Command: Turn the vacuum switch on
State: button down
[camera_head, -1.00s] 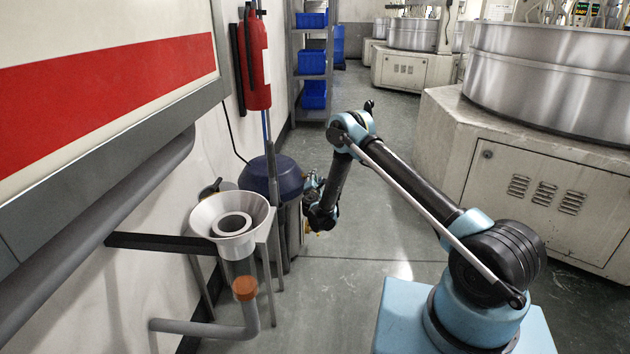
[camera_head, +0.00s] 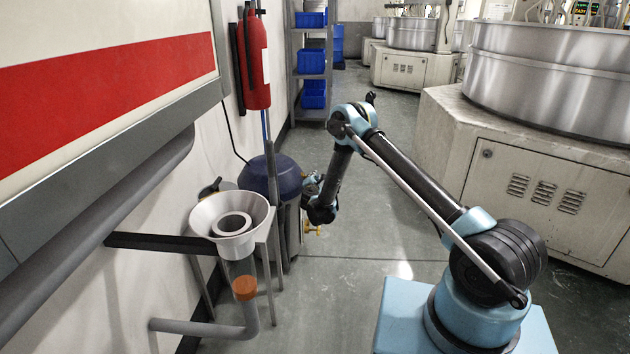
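The vacuum (camera_head: 268,180) stands on the floor by the left wall, with a dark blue domed lid and a grey body. A grey pole and the white funnel stand in front of part of it. My gripper (camera_head: 308,188) is at the vacuum's right side, at the end of my bent arm. My own wrist covers most of the gripper, so I cannot see its fingers or whether they touch the vacuum. The vacuum switch cannot be made out. A small yellow part (camera_head: 311,228) shows low beside the vacuum, below my wrist.
A white funnel (camera_head: 205,215) on a stand with a grey pipe is nearer, at left. A red fire extinguisher (camera_head: 257,65) hangs on the wall. A shelf (camera_head: 294,60) with blue bins is behind. Large lapping machines (camera_head: 530,185) stand at right. The floor between is clear.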

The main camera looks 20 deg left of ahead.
jog(key=g+h, duration=0.1)
jog(key=g, duration=0.4)
jog(key=shift+s+g, duration=0.15)
jog(key=shift+g, duration=0.15)
jog(key=shift+a+g+h, duration=0.15)
jog(key=shift+g+h, duration=0.65)
jog(key=shift+g, duration=1.6)
jog(key=c, duration=1.6)
grip_release()
jog(key=shift+f, duration=0.1)
jog(key=shift+o, duration=0.2)
